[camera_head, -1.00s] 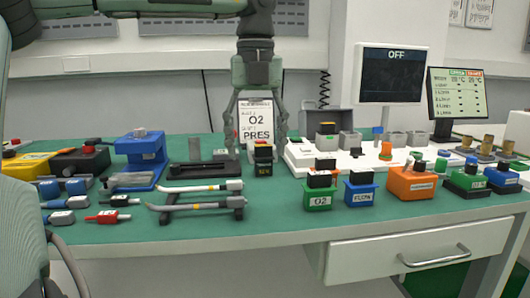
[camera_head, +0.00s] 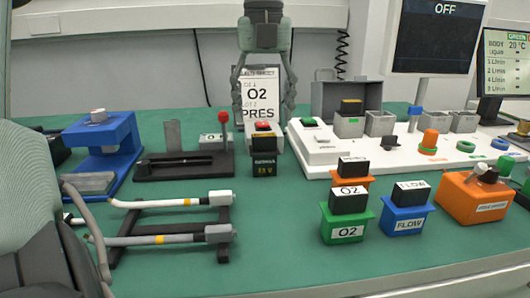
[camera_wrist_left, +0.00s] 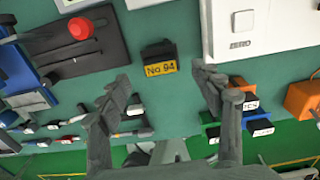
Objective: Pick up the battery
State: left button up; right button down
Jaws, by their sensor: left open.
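The battery appears to be the small black block (camera_head: 264,164) with yellow lettering, standing on the green table. In the left wrist view the black block (camera_wrist_left: 159,56) bears a yellow label reading "No 94". My left gripper (camera_head: 264,106) hangs down behind it in the head view, its fingers spread and empty. In the wrist view the fingertips of my left gripper (camera_wrist_left: 160,73) are wide apart, one to each side of the block and not touching it. My right gripper is not in view.
A dark device with a red knob (camera_head: 222,117) stands left of the block. A white panel (camera_head: 340,165) lies right of it. An O2 sign (camera_head: 255,72) stands behind. Green (camera_head: 344,228) and blue (camera_head: 405,221) boxes stand front right. Rods on a rack (camera_head: 170,238) lie front left.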

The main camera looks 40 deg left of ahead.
aim_at(264, 134)
pick_arm(q)
notch_tip(264, 134, down, 6)
jog(key=shift+s+d+f, duration=0.15)
jog(key=shift+f, duration=0.05)
jog(key=shift+c, duration=0.5)
jog(key=c, duration=0.7)
jog(key=shift+c, duration=0.3)
jog(key=shift+r, duration=0.25)
